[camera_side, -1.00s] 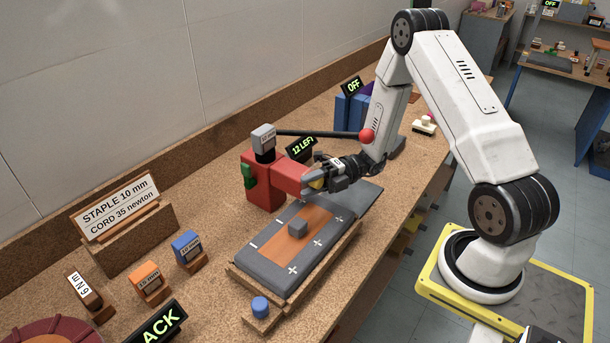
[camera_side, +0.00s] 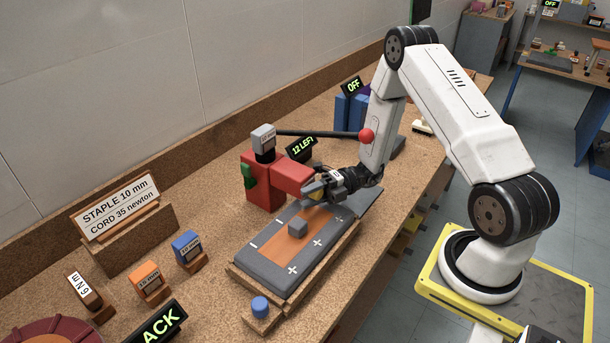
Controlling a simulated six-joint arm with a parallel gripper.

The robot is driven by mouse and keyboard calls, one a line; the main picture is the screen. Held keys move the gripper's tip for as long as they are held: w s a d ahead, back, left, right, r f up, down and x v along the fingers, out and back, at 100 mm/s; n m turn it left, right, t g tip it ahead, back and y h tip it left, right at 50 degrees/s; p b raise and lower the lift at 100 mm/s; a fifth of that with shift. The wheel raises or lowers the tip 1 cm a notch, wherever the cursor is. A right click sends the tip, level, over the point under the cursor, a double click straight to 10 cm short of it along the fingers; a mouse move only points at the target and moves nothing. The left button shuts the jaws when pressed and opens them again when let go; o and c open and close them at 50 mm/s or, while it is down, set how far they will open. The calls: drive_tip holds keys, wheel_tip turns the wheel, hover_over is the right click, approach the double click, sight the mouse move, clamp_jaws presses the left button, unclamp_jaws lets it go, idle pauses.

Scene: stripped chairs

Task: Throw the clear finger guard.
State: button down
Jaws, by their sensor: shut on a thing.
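My gripper (camera_side: 314,190) is at the front end of the red stapling machine's arm (camera_side: 290,176), low over the grey pad. It is shut on a small part with some yellow showing, which I take to be the clear finger guard (camera_side: 318,196). The guard's clear part is too small and too covered by the fingers to make out. The machine's red body (camera_side: 262,190) stands upright behind the pad, with a green part on its left side.
A black bar with a red ball (camera_side: 364,135) reaches right from the machine. Labelled blocks stand left.

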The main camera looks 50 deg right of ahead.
drive_tip(key=shift+f, duration=0.25)
drive_tip(key=shift+c, duration=1.4)
unclamp_jaws()
drive_tip(key=shift+d, duration=0.15)
drive_tip(key=shift+v, duration=3.8)
